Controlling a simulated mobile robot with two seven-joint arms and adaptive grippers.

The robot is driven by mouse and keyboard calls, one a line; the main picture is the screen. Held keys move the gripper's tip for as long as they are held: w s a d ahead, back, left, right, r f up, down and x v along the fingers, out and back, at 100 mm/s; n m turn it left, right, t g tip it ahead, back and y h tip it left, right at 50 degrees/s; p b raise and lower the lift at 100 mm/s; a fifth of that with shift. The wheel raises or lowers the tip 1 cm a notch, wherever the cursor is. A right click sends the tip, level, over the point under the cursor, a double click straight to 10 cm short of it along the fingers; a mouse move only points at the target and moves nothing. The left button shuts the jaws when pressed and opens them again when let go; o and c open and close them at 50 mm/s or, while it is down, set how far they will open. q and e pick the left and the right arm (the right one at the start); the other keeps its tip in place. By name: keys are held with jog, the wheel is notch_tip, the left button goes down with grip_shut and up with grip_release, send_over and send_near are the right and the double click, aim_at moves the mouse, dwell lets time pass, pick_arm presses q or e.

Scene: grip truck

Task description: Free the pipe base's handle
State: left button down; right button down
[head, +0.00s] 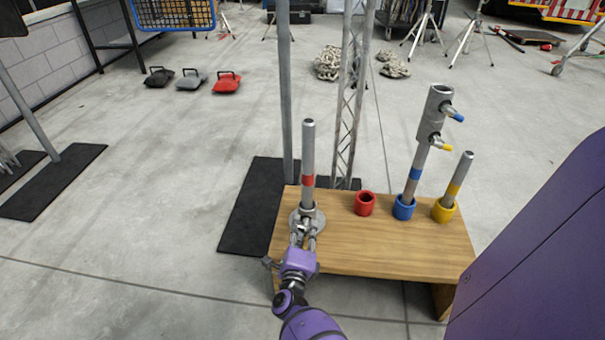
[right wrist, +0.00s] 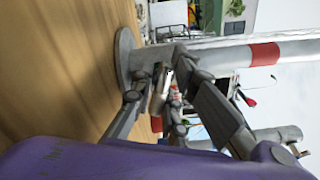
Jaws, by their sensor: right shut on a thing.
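The pipe base (head: 293,217) is a round grey flange at the left end of the wooden table. A grey pipe with a red band (head: 308,160) stands upright in it. In the right wrist view the flange (right wrist: 124,58) and the red-banded pipe (right wrist: 222,57) lie sideways. My right gripper (head: 303,238) is at the near side of the base, close to the pipe's foot. Its fingers (right wrist: 162,90) are shut on what appears to be the base's handle, mostly hidden between them. My left gripper is not in view.
On the table (head: 345,255) stand an empty red cup (head: 365,204), a blue cup (head: 403,208) with a tall pipe carrying clamps (head: 437,115), and a yellow cup (head: 444,211) with a shorter pipe. A truss (head: 349,100) rises behind.

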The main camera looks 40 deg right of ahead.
jog(key=shift+s+d, duration=0.15)
jog(key=c, duration=1.9)
grip_release()
jog(key=shift+o, duration=0.8)
jog(key=shift+r, duration=0.1)
notch_tip(320, 180, up, 10)
jog(key=shift+f, duration=0.1)
jog(key=shift+c, duration=0.3)
